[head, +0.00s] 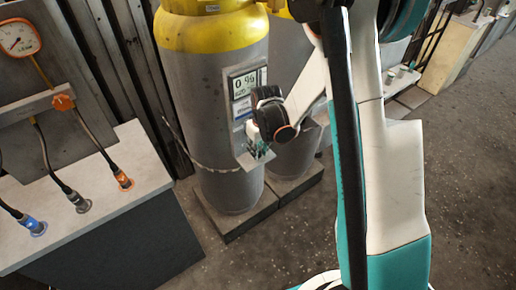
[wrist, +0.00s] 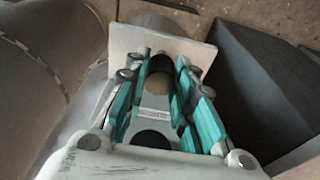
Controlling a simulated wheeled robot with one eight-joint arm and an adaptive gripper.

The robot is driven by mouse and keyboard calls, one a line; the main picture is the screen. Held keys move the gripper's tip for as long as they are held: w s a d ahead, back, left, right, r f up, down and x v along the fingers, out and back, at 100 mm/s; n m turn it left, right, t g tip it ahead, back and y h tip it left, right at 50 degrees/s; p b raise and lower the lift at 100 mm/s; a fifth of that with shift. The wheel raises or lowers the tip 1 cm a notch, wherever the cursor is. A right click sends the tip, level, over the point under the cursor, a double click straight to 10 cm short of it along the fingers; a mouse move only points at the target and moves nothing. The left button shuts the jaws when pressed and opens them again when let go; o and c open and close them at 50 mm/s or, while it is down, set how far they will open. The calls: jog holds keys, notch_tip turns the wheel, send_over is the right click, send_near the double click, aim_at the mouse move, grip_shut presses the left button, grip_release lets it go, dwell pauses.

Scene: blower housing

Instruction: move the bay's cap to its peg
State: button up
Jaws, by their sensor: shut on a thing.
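My gripper (head: 262,150) is beside the front cylinder's small shelf in the head view, partly hidden by my own wrist. In the wrist view my gripper (wrist: 162,66) has its teal fingers closed around a dark round piece, which looks like the cap (wrist: 159,64). A pale square plate, the shelf (wrist: 122,38), lies just beyond the fingertips. The same shelf (head: 246,160) sticks out below the display panel (head: 243,92) in the head view. I cannot tell whether the cap touches the shelf. The peg cannot be made out.
The grey gas cylinder (head: 212,110) with a yellow top stands on a dark base (head: 228,222); another cylinder is behind it. A bench (head: 110,190) with several cable plugs and a gauge (head: 20,38) is at left. Open floor (head: 468,190) lies at right.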

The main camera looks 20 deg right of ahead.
jog(key=shift+f, duration=0.95)
jog(key=o, duration=1)
jog(key=shift+c, duration=0.2)
notch_tip(320, 180, up, 12)
jog(key=s, duration=0.1)
jog(key=shift+s+d, duration=0.3)
jog(key=s+r+m+t, duration=0.2)
jog(key=s+r, duration=0.7)
jog(key=r, duration=0.2)
jog(key=s+r+m+t, duration=0.1)
jog(key=s+r+t, duration=0.2)
jog(key=s, duration=0.9)
jog(key=shift+s+a+r+m+t+h, duration=0.2)
jog(key=shift+a+r+m+t+h, duration=0.1)
jog(key=shift+r, duration=0.45)
